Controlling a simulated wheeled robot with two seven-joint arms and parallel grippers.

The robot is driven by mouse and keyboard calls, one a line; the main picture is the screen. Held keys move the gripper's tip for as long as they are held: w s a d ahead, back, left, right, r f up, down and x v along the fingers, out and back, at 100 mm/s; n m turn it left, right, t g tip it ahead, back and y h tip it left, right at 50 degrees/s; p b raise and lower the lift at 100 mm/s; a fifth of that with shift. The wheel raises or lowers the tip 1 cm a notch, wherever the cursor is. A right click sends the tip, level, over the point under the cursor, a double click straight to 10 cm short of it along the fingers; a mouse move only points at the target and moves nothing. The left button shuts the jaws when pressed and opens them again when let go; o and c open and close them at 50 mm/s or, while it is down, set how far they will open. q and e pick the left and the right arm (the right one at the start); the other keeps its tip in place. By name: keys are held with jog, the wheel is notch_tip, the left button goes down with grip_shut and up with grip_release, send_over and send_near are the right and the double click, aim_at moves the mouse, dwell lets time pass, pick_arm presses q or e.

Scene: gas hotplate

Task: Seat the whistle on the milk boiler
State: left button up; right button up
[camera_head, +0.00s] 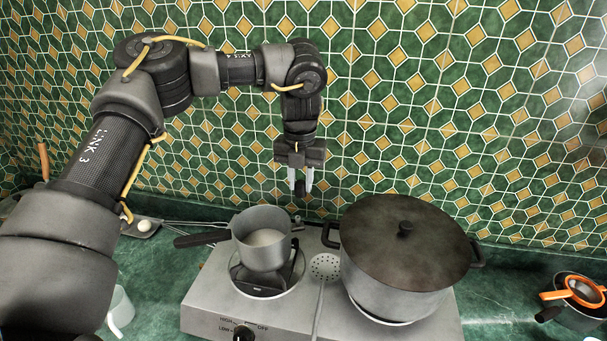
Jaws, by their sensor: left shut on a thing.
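The milk boiler (263,252) is a grey metal pot with a dark handle to the left. It stands upright on the left burner of the hotplate (215,305), and pale contents show inside. My left gripper (301,187) points down, above and behind the boiler's right rim, clear of it. It is shut on a small dark piece, the whistle (300,189), which is mostly hidden between the fingertips. The boiler's spout is not clear to me. My right gripper is not in view.
A large lidded pot (404,245) fills the right burner. A skimmer (325,267) lies between the pots. A ladle (140,229) lies behind at left, a white mug (121,309) at lower left. An orange strainer (584,292) sits at far right. The tiled wall is close behind.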

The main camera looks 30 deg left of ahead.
aim_at(297, 196)
pick_arm(q)
jog(key=shift+s+a+r, duration=0.25)
jog(key=shift+s+a, duration=0.1)
jog(key=shift+s, duration=0.15)
jog(key=shift+w+f+p, duration=0.2)
jog(key=shift+f+p, duration=0.1)
jog(key=shift+f, duration=0.15)
jog(key=shift+d+f, duration=0.1)
jog(key=shift+f, duration=0.2)
jog(key=shift+s+f+b, duration=0.15)
jog(key=shift+f+b, duration=0.5)
jog(key=shift+f, duration=0.15)
jog(key=shift+f+b, duration=0.6)
jog(key=shift+f, duration=0.85)
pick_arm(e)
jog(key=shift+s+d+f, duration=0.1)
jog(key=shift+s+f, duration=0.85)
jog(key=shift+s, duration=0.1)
pick_arm(q)
jog(key=shift+r, duration=0.1)
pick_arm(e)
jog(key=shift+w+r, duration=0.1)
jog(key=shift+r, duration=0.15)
pick_arm(q)
jog(key=shift+p, duration=1.05)
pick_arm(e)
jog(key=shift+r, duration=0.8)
